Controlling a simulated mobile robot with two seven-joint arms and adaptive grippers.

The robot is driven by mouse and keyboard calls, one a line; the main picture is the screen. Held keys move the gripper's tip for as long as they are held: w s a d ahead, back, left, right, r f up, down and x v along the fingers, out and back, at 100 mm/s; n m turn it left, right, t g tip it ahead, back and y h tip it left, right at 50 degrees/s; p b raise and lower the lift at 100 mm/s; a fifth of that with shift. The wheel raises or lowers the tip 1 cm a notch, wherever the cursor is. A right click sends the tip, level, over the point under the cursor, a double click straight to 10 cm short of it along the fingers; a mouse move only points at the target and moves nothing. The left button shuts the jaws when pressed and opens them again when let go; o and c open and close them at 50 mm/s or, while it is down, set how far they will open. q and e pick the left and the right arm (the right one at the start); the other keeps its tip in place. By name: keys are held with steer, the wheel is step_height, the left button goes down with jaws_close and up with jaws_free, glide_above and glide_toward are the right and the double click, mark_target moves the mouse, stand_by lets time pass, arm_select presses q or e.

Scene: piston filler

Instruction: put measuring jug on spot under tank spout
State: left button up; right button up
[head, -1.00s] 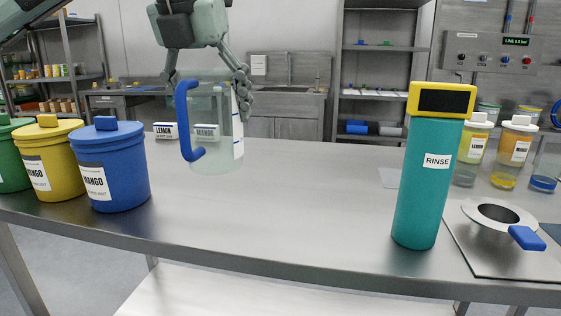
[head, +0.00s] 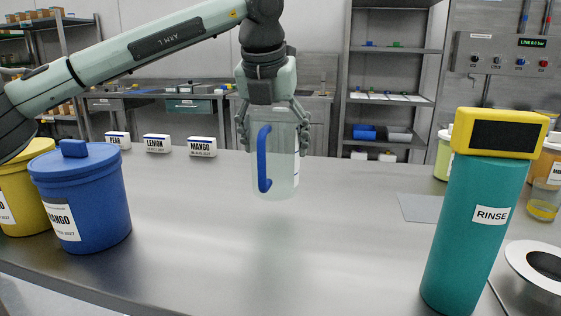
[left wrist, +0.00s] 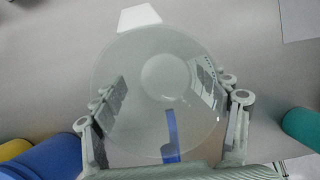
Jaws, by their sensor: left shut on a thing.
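The clear measuring jug (head: 284,178) with a blue handle hangs upright in my left gripper (head: 273,146), above the steel table. The gripper points down with its fingers around the two sides of the jug's upper part. In the left wrist view the jug (left wrist: 160,75) is seen from above, with the gripper's fingers on both sides and the blue handle (left wrist: 171,132) at the lower side. I cannot make out a tank spout or a marked spot under one. My right gripper is not in view.
A teal RINSE container (head: 468,240) with a yellow top stands front right. A blue MANGO tub (head: 85,200) and a yellow tub (head: 20,205) stand at left. Small signs, including LEMON (head: 157,143), line the back. A flat grey plate (head: 420,208) lies at right; the table's middle is clear.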

mark_target(280, 165)
arm_select(q)
steer(key=shift+w+d+f, duration=0.35)
steer(key=shift+w+d, duration=0.05)
steer(key=shift+d, duration=0.05)
steer(key=shift+f, duration=1.95)
steer(key=shift+f, duration=0.1)
steer(key=o, duration=1.2)
